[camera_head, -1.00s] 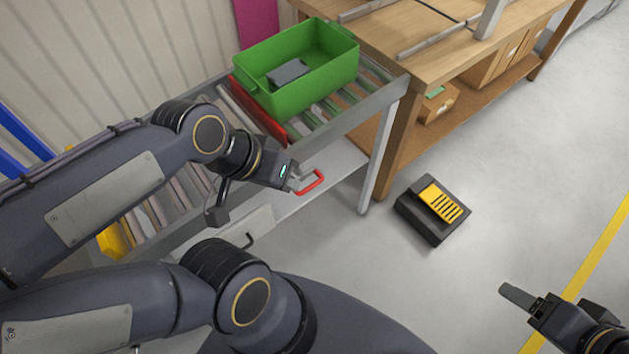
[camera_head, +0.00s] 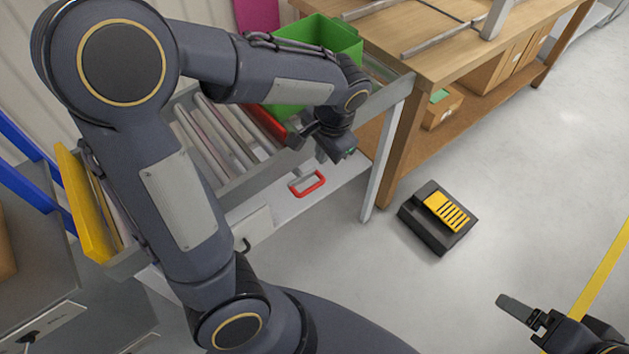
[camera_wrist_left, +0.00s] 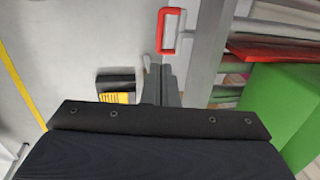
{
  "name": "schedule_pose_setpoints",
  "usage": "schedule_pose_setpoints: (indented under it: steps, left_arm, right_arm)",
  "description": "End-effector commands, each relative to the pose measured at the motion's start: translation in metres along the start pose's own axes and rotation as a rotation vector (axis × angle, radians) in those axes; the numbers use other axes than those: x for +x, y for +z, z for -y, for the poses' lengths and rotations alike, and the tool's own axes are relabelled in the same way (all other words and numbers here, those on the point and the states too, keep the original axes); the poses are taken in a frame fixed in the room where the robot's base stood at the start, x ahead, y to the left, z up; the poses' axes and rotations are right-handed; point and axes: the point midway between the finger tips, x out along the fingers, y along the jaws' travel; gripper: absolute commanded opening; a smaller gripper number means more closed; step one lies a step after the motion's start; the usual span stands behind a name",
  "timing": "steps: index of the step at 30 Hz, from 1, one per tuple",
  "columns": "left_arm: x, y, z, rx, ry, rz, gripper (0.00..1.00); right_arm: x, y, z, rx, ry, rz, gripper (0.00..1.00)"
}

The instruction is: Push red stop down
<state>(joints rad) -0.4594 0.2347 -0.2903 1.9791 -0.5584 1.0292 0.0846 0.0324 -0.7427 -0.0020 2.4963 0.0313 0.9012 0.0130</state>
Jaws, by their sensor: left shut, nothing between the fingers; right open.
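A red bar-like stop (camera_head: 268,122) lies across the roller conveyor beside the green crate (camera_head: 346,45); my left arm hides part of both. It also shows in the left wrist view (camera_wrist_left: 275,50), right of the fingers. A red loop handle (camera_head: 308,194) sits on the pale panel at the conveyor's near side; in the left wrist view it is just beyond the fingertips (camera_wrist_left: 161,30). My left gripper (camera_head: 347,155) is above the conveyor's near rail, right of the stop, its fingers (camera_wrist_left: 162,85) shut and empty. My right gripper (camera_head: 520,310) is open at the lower right, far from the stop.
A black box with a yellow slotted top (camera_head: 437,218) stands on the floor. A wooden workbench (camera_head: 420,55) with boxes beneath is to the right of the conveyor. A yellow plate (camera_head: 82,200) is at the conveyor's left end.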

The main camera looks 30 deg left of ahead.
Motion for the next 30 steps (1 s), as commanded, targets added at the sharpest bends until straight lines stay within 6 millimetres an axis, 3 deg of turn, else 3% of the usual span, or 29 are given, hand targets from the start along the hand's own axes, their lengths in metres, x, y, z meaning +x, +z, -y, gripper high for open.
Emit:
schedule_pose_setpoints:
  steps: [5,21,30]
  left_arm:
    - [0.014,0.001,0.0,0.0,0.001,0.004,0.0]
    - [0.12,0.002,-0.001,-0.001,0.002,0.006,0.0]
    - [0.14,0.001,-0.001,-0.001,0.002,0.001,0.0]
  right_arm:
    - [0.002,0.001,-0.001,0.0,0.0,0.0,0.87]
    - [0.013,0.006,-0.006,0.0,0.0,0.0,0.87]
    - [0.014,0.007,-0.006,0.0,0.0,0.0,0.87]
